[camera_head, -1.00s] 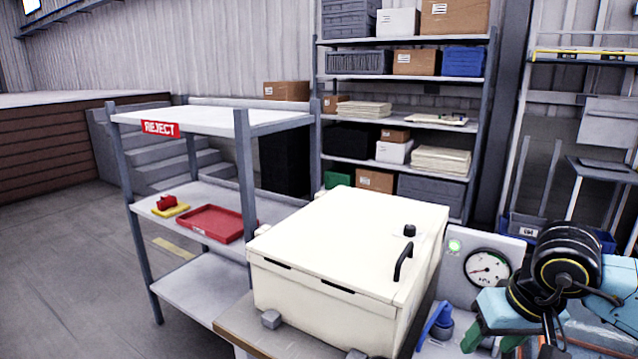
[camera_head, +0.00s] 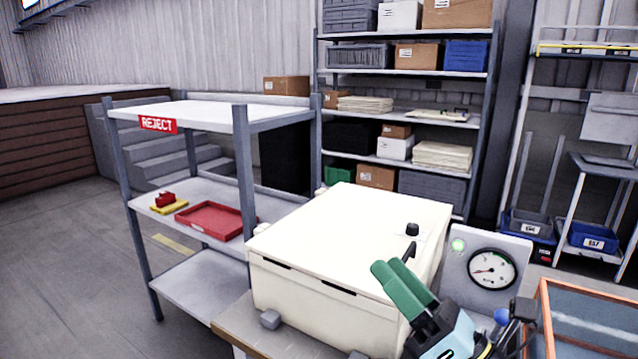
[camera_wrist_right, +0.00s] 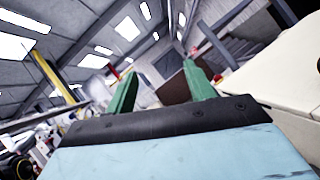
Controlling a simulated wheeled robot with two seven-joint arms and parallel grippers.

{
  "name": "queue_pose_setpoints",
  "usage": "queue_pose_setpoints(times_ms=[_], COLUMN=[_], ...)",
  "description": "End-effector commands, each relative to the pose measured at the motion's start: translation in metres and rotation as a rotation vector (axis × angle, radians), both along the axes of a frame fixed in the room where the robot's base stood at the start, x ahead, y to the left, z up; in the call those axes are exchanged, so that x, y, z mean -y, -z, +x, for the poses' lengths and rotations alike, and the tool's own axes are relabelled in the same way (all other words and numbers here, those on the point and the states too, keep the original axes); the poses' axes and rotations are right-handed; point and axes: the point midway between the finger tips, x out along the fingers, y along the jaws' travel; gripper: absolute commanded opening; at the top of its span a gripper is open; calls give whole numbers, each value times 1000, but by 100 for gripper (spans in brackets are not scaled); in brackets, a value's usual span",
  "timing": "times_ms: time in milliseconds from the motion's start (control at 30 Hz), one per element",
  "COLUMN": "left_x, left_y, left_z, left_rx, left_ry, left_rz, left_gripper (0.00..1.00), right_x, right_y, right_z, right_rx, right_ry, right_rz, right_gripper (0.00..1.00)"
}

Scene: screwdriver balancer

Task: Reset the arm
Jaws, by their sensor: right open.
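My right gripper (camera_head: 405,287) has green fingers and a blue-and-black body. It is raised in front of the right side of the cream lidded box (camera_head: 345,235), near the box's black handle. In the right wrist view its two green fingers (camera_wrist_right: 158,88) stand apart with nothing between them. It is open and empty. My left gripper is in neither view.
A pressure gauge (camera_head: 491,269) with a green light stands right of the box. The reject shelf (camera_head: 200,112) at left holds a red tray (camera_head: 215,221). A stocked rack (camera_head: 405,75) stands behind.

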Motion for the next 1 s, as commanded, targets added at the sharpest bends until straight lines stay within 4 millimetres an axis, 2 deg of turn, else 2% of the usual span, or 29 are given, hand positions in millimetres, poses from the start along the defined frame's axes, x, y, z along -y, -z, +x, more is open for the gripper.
queue_pose_setpoints(times_ms=[33,133,200,267,300,367,400,500,600,700,867,1000], left_x=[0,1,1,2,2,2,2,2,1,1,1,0], left_y=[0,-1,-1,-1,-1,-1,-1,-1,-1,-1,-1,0], left_z=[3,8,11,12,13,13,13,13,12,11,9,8], left_rx=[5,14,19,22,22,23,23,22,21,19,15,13], left_ry=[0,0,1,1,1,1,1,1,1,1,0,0], left_rz=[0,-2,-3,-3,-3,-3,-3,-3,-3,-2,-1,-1], left_gripper=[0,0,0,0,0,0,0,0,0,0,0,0], right_x=[17,55,79,97,108,120,125,132,133,130,121,120], right_y=[12,47,82,117,142,179,202,250,283,307,331,366], right_z=[7,18,19,13,5,-12,-27,-66,-104,-143,-202,-196], right_rx=[-149,-447,-649,-816,-923,-1073,-1164,-1345,-1474,-1571,-1684,-1692], right_ry=[39,126,199,271,326,417,481,644,796,948,1201,1236], right_rz=[159,486,715,910,1040,1228,1346,1594,1783,1936,2132,2131], right_gripper=[54,54,54,54,54,54,54,54,54,54,54,54])
